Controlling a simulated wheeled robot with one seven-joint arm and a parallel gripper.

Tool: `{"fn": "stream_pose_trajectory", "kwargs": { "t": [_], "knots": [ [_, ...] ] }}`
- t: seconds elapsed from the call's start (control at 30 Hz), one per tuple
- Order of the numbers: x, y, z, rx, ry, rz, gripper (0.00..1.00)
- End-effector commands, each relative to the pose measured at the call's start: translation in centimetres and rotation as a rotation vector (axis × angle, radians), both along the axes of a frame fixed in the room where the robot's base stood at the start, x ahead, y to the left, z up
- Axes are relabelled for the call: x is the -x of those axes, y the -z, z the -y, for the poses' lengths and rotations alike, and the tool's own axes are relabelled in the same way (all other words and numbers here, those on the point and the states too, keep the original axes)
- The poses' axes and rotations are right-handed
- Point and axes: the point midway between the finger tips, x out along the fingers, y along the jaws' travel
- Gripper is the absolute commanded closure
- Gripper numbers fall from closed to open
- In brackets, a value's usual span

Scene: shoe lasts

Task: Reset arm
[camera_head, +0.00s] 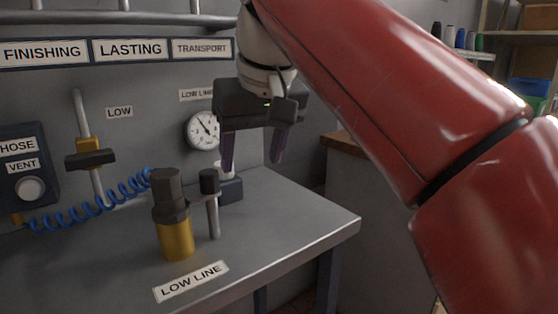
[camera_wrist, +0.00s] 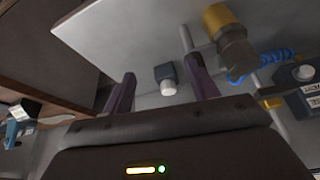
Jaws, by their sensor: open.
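My gripper (camera_head: 254,160) hangs above the back right part of the grey metal bench (camera_head: 285,215), with its two purple fingers apart and nothing between them. In the wrist view the fingers of my gripper (camera_wrist: 160,92) are spread, and a small dark block with a pale round top (camera_wrist: 166,80) shows beyond the gap. The same block (camera_head: 230,188) stands on the bench below my gripper in the head view. My red arm crosses the right half of the head view and hides part of the room.
A brass fitting with a dark hex top (camera_head: 174,240) and a black-capped post (camera_head: 212,215) stand on the bench, behind a LOW LINE label (camera_head: 191,282). A gauge (camera_head: 203,130), a HOSE VENT box (camera_head: 25,170) and a blue coiled hose (camera_head: 95,212) are at the wall.

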Motion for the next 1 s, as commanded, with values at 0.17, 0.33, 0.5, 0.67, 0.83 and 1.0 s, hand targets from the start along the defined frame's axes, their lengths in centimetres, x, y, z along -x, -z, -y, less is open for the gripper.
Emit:
{"fn": "stream_pose_trajectory", "kwargs": {
  "t": [0.17,0.33,0.5,0.67,0.83,1.0],
  "knots": [
    [0.2,0.8,0.8,0.006,0.021,0.005,0.41],
    [0.4,1.8,1.8,0.01,0.05,0.015,0.41],
    [0.8,3.6,3.5,0.016,0.092,0.024,0.41],
    [1.6,6.2,5.8,0.022,0.147,0.036,0.41],
    [3.4,10.9,9.7,0.023,0.238,0.054,0.41],
    [6.7,18.1,14.4,0.012,0.351,0.075,0.41]
  ]
}}
